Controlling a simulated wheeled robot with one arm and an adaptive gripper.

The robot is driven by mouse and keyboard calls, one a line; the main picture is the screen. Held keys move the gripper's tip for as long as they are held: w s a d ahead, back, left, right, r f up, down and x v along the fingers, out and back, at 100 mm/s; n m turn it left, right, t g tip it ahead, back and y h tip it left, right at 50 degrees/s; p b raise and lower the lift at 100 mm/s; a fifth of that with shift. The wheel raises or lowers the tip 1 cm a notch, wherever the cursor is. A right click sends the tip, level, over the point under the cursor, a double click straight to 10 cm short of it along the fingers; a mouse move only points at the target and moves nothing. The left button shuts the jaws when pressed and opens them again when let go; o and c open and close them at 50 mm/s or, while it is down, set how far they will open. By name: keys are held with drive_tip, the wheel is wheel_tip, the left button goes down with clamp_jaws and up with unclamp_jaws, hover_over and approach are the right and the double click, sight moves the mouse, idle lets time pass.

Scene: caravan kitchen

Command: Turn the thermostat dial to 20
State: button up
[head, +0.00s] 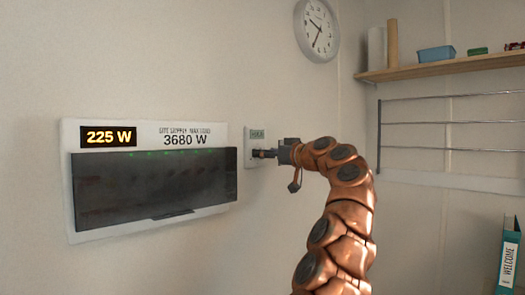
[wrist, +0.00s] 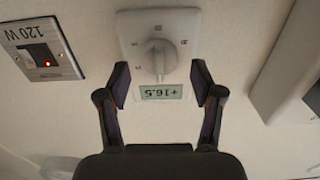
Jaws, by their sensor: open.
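The thermostat is a white plate (head: 248,160) on the back wall, with a small green display at its top in the head view. In the wrist view it appears upside down, with a round pale dial (wrist: 157,60) and small scale marks around it, too small to read surely. Its display (wrist: 167,92) reads +16.5. My gripper (wrist: 160,80) is open in front of the plate, its fingertips to either side of the dial's display side, with visible gaps. In the head view my gripper (head: 265,153) is close to the plate and hides the dial.
A panel (head: 150,225) with a dark cover shows 225 W and 3680 W, left of the thermostat. A switch plate marked 120 W (wrist: 43,50) is beside the thermostat. A clock (head: 317,28), shelf (head: 450,66), rail rack (head: 450,149) and binder (head: 509,258) are further right.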

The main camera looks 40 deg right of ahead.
drive_tip(key=shift+w+d, duration=0.1)
drive_tip(key=shift+w, duration=0.7)
drive_tip(key=shift+c, duration=0.2)
